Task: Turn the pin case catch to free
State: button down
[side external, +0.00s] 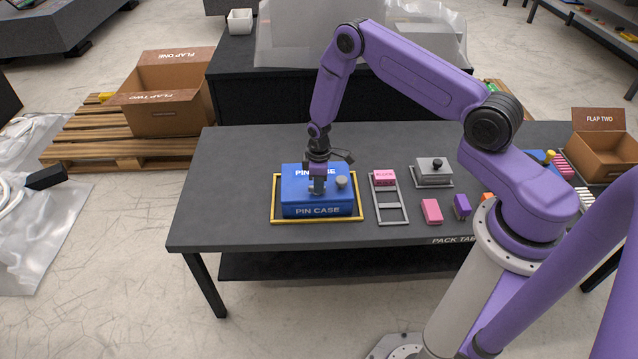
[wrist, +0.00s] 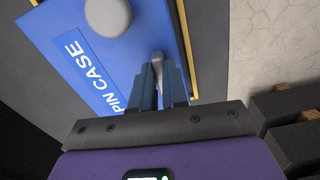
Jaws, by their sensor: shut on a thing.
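The blue pin case (side external: 293,198) sits on the dark table inside a yellow frame (side external: 274,200). It also fills the upper part of the wrist view (wrist: 56,24), with its white PIN CASE lettering. A round grey knob (side external: 341,181) stands on its top; it shows large in the wrist view (wrist: 108,14). My gripper (side external: 318,188) points down at the case top, left of the knob in the side view. In the wrist view my gripper (wrist: 160,72) is shut on a small grey piece (wrist: 158,57), which looks like the catch. The fingers hide most of it, so its setting cannot be read.
Right of the case are a grey rack (side external: 390,213) with a pink block (side external: 384,177), a grey box with a black knob (side external: 433,171), a loose pink block (side external: 431,211) and a purple block (side external: 461,206). The table left of the case is clear.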

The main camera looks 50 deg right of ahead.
jog(key=shift+w+n, duration=0.1)
jog(key=shift+n, duration=0.5)
jog(key=c, duration=1.1)
grip_release()
jog(key=shift+c, duration=0.2)
notch_tip(320, 180, up, 17)
jog(key=shift+r, duration=0.2)
